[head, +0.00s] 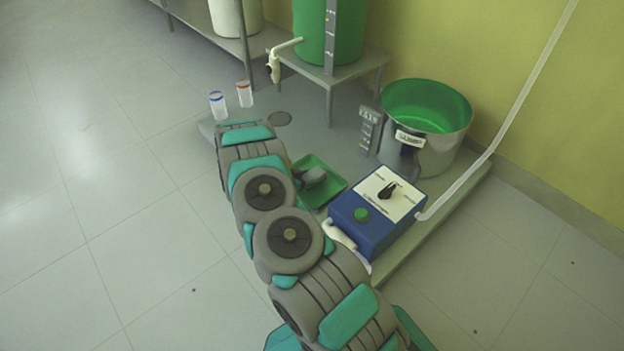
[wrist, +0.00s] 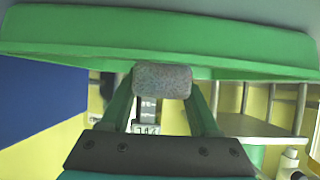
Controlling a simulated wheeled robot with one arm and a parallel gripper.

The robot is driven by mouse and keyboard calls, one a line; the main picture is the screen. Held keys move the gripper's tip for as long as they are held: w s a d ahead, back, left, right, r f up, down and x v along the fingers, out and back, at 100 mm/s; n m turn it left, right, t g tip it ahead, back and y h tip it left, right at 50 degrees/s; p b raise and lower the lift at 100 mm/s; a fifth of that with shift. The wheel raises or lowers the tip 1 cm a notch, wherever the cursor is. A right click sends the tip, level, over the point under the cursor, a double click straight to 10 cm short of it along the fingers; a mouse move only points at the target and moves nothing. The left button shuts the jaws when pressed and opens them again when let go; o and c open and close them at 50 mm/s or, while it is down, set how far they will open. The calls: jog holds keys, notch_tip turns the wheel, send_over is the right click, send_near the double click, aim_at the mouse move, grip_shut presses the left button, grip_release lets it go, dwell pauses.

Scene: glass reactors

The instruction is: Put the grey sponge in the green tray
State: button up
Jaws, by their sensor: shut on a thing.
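The grey sponge (wrist: 162,81) is a small speckled block. It is pinched between the two green fingers of my gripper (wrist: 163,90) in the wrist view. The green tray (wrist: 160,38) fills the top of that view as a broad band, and the sponge overlaps its edge. I cannot tell whether the sponge touches it. In the head view the green tray (head: 328,191) sits on the grey platform, partly behind my arm. A grey shape shows over the tray there; I cannot tell if it is the sponge. My fingertips are hidden in that view.
A blue control box (head: 375,222) with a green button stands right beside the tray. A steel pot (head: 433,143) with a green inside stands behind. Two small capped containers (head: 217,105) (head: 244,94) stand at back left. A green tank (head: 312,30) rests on a stand.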

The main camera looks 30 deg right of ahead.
jog(key=shift+f, duration=0.4)
jog(key=shift+f, duration=0.15)
jog(key=o, duration=1.4)
jog(key=shift+c, duration=0.2)
